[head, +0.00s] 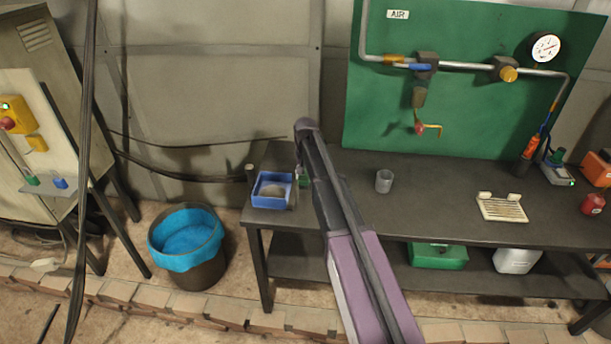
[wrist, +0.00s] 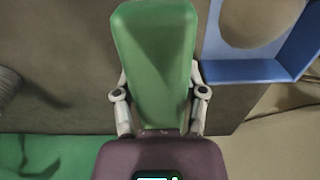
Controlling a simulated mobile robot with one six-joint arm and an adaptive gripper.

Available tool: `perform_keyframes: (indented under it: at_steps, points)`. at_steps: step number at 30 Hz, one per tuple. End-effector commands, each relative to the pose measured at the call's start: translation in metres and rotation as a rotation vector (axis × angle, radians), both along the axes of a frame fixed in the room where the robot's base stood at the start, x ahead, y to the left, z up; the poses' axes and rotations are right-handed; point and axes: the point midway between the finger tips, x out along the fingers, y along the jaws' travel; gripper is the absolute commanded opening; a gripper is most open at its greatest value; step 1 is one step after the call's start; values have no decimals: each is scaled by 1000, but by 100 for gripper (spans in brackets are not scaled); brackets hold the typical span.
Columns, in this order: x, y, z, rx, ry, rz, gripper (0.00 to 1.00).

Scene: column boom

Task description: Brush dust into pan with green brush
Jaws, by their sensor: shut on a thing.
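My gripper (wrist: 158,82) is shut on the green brush (wrist: 155,45), with a finger on each side of it. In the head view the arm hides most of the brush, and only a small green part (head: 303,182) shows beside the blue pan (head: 256,204). The pan stands at the bench's left end, just left of my gripper. A greyish-tan patch of dust (head: 273,190) shows inside it. In the wrist view the pan (wrist: 240,69) is at the upper right, apart from the brush in the picture, with the rounded tan patch (wrist: 255,20) inside its walls.
The dark bench (head: 350,215) bears a grey cup (head: 384,182) and a cream slatted rack (head: 502,208). A blue-lined bin (head: 188,262) stands on the floor to the left. A green board (head: 460,110) with air pipes rises behind the bench. The bench between cup and rack is clear.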

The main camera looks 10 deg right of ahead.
Motion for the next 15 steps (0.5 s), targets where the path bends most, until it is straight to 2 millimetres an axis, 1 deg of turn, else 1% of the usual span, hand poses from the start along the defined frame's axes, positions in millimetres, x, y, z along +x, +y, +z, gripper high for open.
perform_keyframes:
  at_steps: [1,6,9,15]
  points:
    - [0,0,8,0,0,0,17]
    - [0,0,19,0,0,0,17]
    - [0,0,22,0,0,0,17]
    - [0,0,22,0,0,0,17]
